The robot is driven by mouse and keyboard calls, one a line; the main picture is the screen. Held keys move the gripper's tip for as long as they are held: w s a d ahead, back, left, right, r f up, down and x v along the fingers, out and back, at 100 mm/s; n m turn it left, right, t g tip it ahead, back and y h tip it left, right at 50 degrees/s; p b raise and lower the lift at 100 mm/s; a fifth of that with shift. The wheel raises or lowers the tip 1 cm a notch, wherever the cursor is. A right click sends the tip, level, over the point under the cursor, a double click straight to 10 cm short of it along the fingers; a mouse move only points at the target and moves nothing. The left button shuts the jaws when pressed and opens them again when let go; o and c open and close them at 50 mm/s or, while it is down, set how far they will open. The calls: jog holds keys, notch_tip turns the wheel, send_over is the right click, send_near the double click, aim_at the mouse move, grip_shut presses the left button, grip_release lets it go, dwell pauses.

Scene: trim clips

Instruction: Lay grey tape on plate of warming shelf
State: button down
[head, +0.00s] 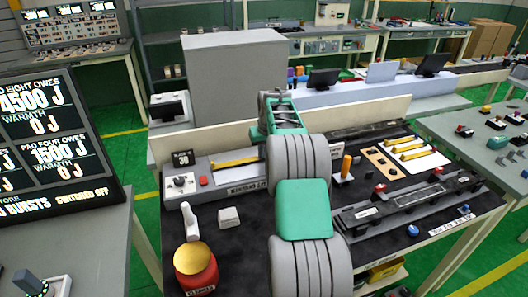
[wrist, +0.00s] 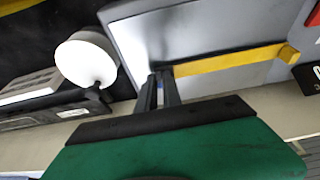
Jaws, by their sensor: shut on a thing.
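The warming shelf (head: 215,178) stands at the back left of the dark bench, with a yellow strip (head: 233,163) lying on its grey plate. In the wrist view the plate (wrist: 200,35) fills the upper middle, and the yellow strip (wrist: 235,60) runs right from beside the fingertips. My gripper (wrist: 160,88) is shut at the plate's near edge. A small sliver of the grey tape (wrist: 160,95) shows between the fingers; most of it is hidden. In the head view my arm hides the fingertips and the plate's right end.
A white round knob-like thing (wrist: 86,58) stands close left of the fingers. A red jar (head: 196,274), a white block (head: 229,218) and an orange-handled tool (head: 346,166) are on the bench. More yellow strips (head: 410,147) lie at the right. A low back panel (head: 380,113) runs behind.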

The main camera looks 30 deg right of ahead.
jog(key=c, duration=1.4)
grip_release()
jog(key=shift+c, duration=0.2)
jog(key=b+v, duration=0.1)
jog(key=v, duration=0.6)
jog(key=shift+r, duration=0.4)
jog(key=shift+s, duration=0.15)
